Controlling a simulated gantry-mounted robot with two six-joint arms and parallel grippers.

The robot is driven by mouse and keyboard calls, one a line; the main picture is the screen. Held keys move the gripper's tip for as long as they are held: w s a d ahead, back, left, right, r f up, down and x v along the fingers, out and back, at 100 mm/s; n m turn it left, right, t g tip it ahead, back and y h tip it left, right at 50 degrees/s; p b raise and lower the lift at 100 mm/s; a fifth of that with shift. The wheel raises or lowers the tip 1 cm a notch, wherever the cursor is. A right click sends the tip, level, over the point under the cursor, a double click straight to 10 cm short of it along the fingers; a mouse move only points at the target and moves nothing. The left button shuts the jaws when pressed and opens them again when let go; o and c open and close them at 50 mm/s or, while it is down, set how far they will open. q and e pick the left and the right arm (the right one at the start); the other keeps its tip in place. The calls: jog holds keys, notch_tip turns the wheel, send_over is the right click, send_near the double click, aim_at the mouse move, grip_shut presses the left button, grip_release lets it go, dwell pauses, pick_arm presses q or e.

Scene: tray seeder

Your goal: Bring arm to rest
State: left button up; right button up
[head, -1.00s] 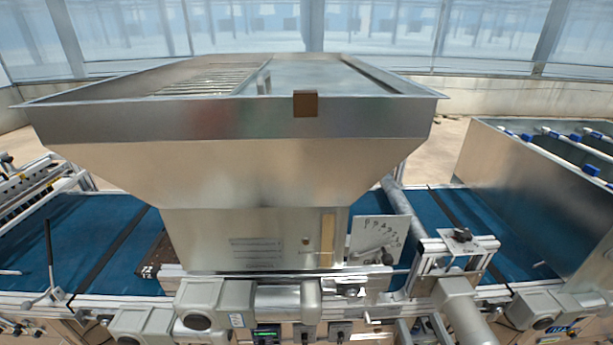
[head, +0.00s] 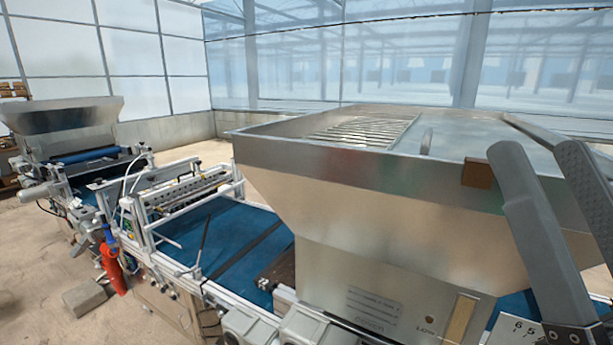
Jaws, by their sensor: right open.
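My right gripper (head: 540,152) is at the right edge of the head view. Its two grey fingers point up and stand apart, with nothing between them. It shows in front of the right part of the big metal hopper (head: 390,225); I cannot tell how far it is from the hopper wall. The rest of my right arm is cut off by the frame. My left gripper is not in view.
The hopper stands over a blue conveyor belt (head: 222,240). A white-framed unit (head: 180,195) spans the belt to the left. A second hopper machine (head: 65,130) stands at far left.

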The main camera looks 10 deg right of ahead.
notch_tip(320, 180, up, 25)
jog(key=p, duration=2.5)
jog(key=shift+d+f, duration=0.1)
notch_tip(320, 180, down, 61)
jog(key=b, duration=6)
jog(key=shift+r+b, duration=0.2)
jog(key=shift+b, duration=0.15)
